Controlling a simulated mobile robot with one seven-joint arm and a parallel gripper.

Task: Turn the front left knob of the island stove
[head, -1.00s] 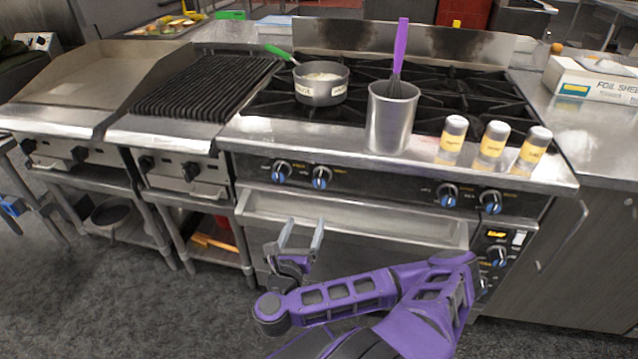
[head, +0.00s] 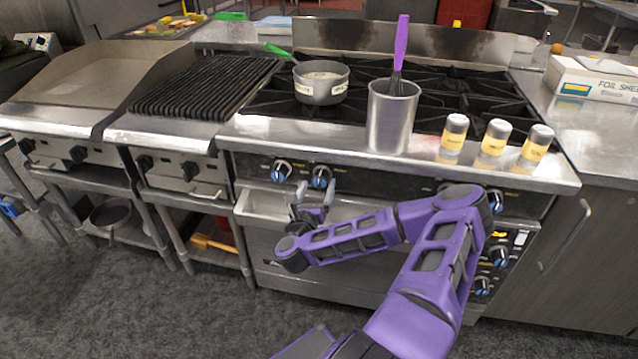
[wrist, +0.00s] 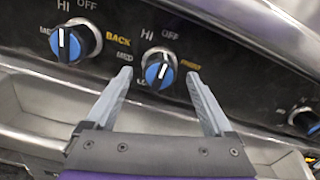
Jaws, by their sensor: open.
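The stove's front panel has two blue-faced black knobs at its left end. The left one, labelled BACK (wrist: 75,42), also shows in the head view (head: 281,171). The knob to its right (wrist: 159,71) has a blurred orange label, and its white pointer tilts slightly right of upright; it also shows in the head view (head: 321,176). My gripper (wrist: 158,75) is open and empty, its grey fingertips to the left and right of this second knob in the wrist view. In the head view my gripper (head: 316,187) is just below and in front of it. Contact cannot be told.
A grey drawer or tray front (head: 262,206) juts out below the panel. On the stove stand a pot (head: 320,88), a metal canister (head: 391,128) with a purple-handled whisk, and three yellow-labelled shakers (head: 494,140). Another knob (wrist: 306,120) is to the right.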

